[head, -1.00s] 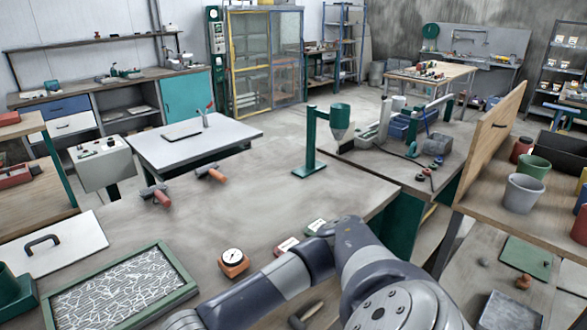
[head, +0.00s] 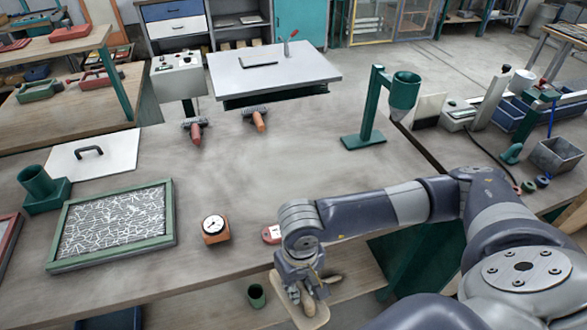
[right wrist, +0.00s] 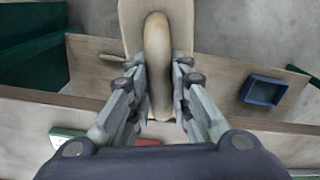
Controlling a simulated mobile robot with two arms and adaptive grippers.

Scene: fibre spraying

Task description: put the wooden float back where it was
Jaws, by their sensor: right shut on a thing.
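The wooden float (head: 312,318), a pale board with a rounded handle, is in my right gripper (head: 303,290), just off the front edge of the workbench (head: 225,262). In the right wrist view the two fingers of my right gripper (right wrist: 157,95) close on both sides of the float's long handle (right wrist: 157,45); the board lies behind the handle. The gripper hides part of the float in the head view. My left gripper is not in view.
A lower shelf (head: 205,312) with a green cup (head: 257,295) lies under the bench front. On the bench stand an orange dial gauge (head: 215,230), a green-framed fibre tray (head: 170,240) and a green stand (head: 365,140). The bench middle is clear.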

